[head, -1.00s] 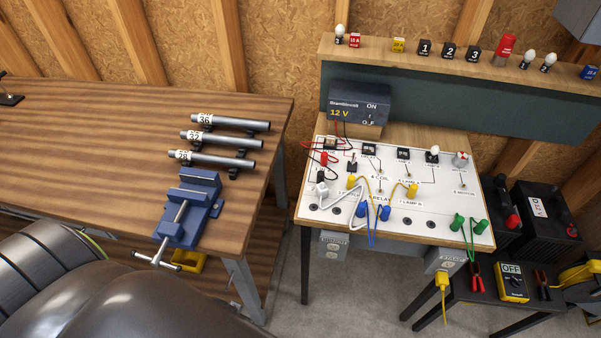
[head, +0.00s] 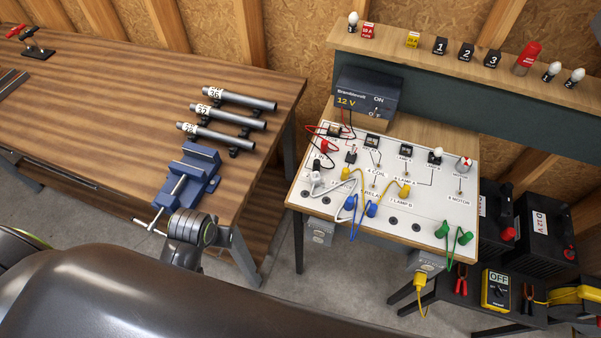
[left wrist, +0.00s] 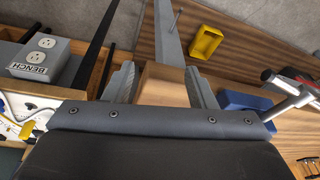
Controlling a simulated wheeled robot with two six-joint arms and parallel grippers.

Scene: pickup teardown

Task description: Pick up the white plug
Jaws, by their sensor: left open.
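A white plug (head: 315,178) sits at the left edge of the white circuit panel (head: 405,222), with a white lead running from it across the panel's front. My left arm reaches in from the lower left, its wrist beside the blue vise and left of the panel. In the left wrist view my left gripper (left wrist: 158,75) has its two fingers apart, with nothing held between them. The panel's edge with some leads shows at the far left of that view; I cannot make out the white plug there. My right gripper is not in view.
The blue vise (head: 187,178) and several metal tubes (head: 228,122) are on the wooden bench (head: 110,90). Yellow, blue and green plugs crowd the panel. A grey outlet box (left wrist: 40,58) hangs below the panel edge. A floor gap separates bench and panel table.

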